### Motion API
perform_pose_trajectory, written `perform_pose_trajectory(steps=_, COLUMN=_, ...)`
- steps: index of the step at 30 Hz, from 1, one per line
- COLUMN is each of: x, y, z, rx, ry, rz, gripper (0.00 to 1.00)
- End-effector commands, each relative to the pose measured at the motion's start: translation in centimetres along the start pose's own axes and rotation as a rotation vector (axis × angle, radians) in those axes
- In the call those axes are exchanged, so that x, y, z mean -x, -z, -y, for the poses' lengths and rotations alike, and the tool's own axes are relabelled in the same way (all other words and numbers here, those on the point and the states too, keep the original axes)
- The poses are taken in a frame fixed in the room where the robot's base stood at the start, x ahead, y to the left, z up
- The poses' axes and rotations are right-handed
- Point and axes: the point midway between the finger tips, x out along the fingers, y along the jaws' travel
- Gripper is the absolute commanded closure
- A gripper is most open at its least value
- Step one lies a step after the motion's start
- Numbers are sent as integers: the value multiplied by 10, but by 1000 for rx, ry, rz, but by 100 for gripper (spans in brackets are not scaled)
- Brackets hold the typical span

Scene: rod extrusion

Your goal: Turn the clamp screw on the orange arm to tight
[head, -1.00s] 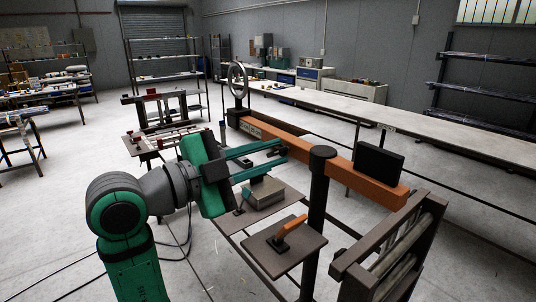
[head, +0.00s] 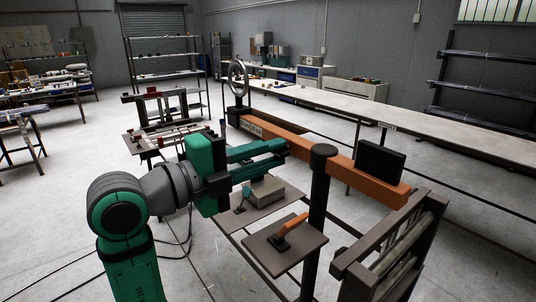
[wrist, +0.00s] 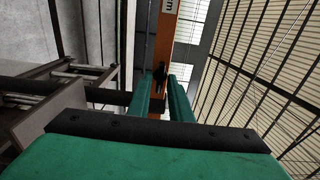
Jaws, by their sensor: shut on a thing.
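The orange arm (head: 345,171) runs across the black post, and it also shows in the wrist view (wrist: 168,30), running up the middle. The clamp screw (wrist: 160,73) is a small dark knob with a handle against the orange arm, at the ends of my fingers. My gripper (head: 281,147) reaches from the left to the near side of the orange arm. In the wrist view my gripper (wrist: 161,88) has its two green fingers on either side of the screw, shut on it. In the head view the screw is mostly hidden by the fingers.
The black post (head: 319,190) stands just right of my gripper. Below are a grey box (head: 265,191) on a small plate and an orange-handled lever (head: 290,227) on another plate. A roller frame (head: 390,245) stands at the front right. A long bench (head: 420,128) lies behind.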

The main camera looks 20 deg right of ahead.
Motion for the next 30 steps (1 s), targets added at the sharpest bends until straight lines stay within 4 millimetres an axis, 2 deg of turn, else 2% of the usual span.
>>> perform_pose_trajectory(steps=12, x=-1, y=1, z=-1, rx=-6, ry=-4, rz=-3, gripper=100)
perform_pose_trajectory(steps=13, x=-1, y=1, z=-1, rx=-5, ry=-4, rz=-3, gripper=77)
perform_pose_trajectory(steps=14, x=-1, y=1, z=-1, rx=-5, ry=-3, rz=-3, gripper=73)
perform_pose_trajectory(steps=24, x=2, y=-1, z=0, rx=-5, ry=-1, rz=1, gripper=73)
perform_pose_trajectory(steps=30, x=27, y=-1, z=0, rx=-5, ry=0, rz=4, gripper=73)
